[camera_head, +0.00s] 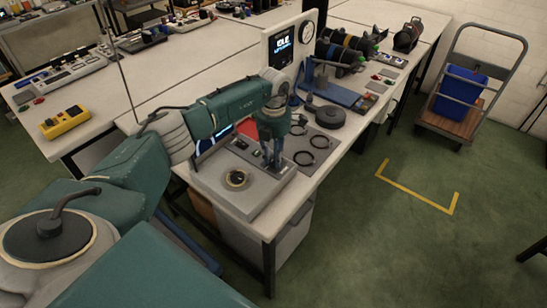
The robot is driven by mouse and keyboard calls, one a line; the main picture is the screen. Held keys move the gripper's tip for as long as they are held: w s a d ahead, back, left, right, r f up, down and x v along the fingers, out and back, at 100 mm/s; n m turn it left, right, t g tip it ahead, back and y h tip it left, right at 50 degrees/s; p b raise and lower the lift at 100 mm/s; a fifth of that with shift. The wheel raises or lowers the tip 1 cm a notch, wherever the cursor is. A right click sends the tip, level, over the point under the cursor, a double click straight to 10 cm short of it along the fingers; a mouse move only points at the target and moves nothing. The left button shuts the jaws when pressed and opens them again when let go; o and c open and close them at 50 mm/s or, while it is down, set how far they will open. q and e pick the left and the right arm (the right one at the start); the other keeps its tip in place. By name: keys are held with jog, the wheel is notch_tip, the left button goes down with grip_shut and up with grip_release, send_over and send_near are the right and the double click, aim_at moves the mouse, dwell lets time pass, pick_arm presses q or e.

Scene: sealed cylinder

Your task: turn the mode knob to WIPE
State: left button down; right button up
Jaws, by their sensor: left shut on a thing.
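My left arm reaches in from the left over the grey console (215,188) on the near bench. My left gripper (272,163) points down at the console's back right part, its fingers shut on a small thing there. That thing, at the place of the mode knob, is hidden by the fingers, so its setting cannot be read. My right gripper is not in view.
Black rings (304,158) and a dark disc (330,117) lie on the bench right of the gripper. A gauge (307,32) stands beside the display. A yellow box (66,121) is on the left bench.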

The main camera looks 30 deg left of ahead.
pick_arm(q)
jog(key=m+b, duration=0.3)
jog(key=shift+f, duration=0.1)
jog(key=m+b, duration=0.2)
jog(key=m, duration=0.3)
jog(key=shift+b, duration=0.35)
jog(key=m+b, duration=0.1)
jog(key=m, duration=0.3)
jog(key=shift+m+b, duration=0.3)
jog(key=shift+b, duration=0.1)
jog(key=m+b, duration=0.1)
jog(key=m, duration=0.2)
jog(key=shift+m, duration=0.3)
jog(key=shift+r+m, duration=0.2)
jog(key=shift+m, duration=0.3)
jog(key=c, duration=1.5)
grip_release()
